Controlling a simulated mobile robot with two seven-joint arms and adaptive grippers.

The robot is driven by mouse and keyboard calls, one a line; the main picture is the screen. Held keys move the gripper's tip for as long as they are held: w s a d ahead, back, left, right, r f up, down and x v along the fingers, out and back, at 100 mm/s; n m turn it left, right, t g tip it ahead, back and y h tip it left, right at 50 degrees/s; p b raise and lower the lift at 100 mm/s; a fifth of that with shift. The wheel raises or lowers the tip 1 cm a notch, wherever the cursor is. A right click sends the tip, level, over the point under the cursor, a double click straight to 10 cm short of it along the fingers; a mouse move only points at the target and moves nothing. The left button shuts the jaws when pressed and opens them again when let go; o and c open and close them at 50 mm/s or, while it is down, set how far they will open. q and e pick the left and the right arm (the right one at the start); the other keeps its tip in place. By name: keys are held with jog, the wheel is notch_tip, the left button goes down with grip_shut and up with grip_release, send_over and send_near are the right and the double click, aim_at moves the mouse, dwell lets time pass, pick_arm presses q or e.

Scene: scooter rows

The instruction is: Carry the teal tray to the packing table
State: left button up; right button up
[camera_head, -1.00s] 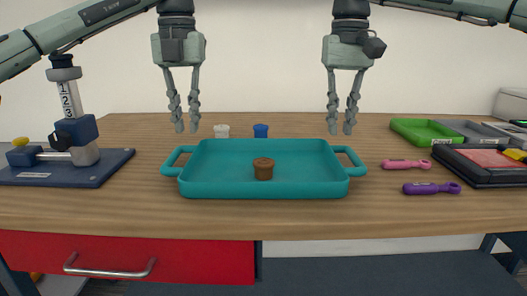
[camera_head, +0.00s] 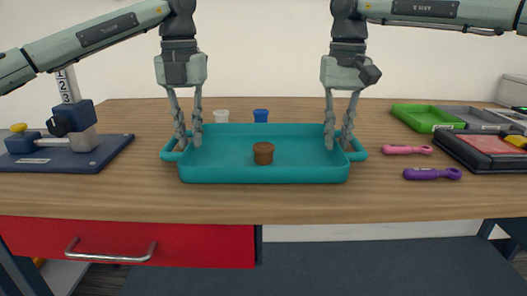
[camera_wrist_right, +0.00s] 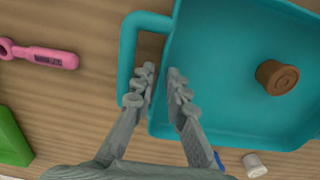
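The teal tray (camera_head: 220,172) lies flat on the wooden bench, with a brown round piece (camera_head: 263,153) inside it. My left gripper (camera_head: 189,143) is open at the tray's left handle (camera_head: 169,155). My right gripper (camera_head: 339,143) is open at the right handle (camera_head: 358,154). In the right wrist view, the right fingers (camera_wrist_right: 162,78) are apart, one on the handle side (camera_wrist_right: 128,50) and one over the tray's inside. Whether the fingers touch the tray, I cannot tell. No separate packing table can be made out.
The wooden bench (camera_head: 250,205) has a white cup (camera_head: 221,116) and a blue cup (camera_head: 261,116) behind the tray. A pink tool (camera_head: 407,149), a purple tool (camera_head: 431,173) and a green tray (camera_head: 425,120) lie right. A blue fixture (camera_head: 70,155) stands left. A red drawer (camera_head: 190,242) is below.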

pick_arm(q)
jog(key=shift+f, duration=0.45)
pick_arm(e)
jog(key=shift+f, duration=0.5)
pick_arm(q)
grip_shut()
pick_arm(e)
grip_shut()
pick_arm(q)
jog(key=shift+r, duration=0.15)
pick_arm(e)
jog(key=shift+r, duration=0.2)
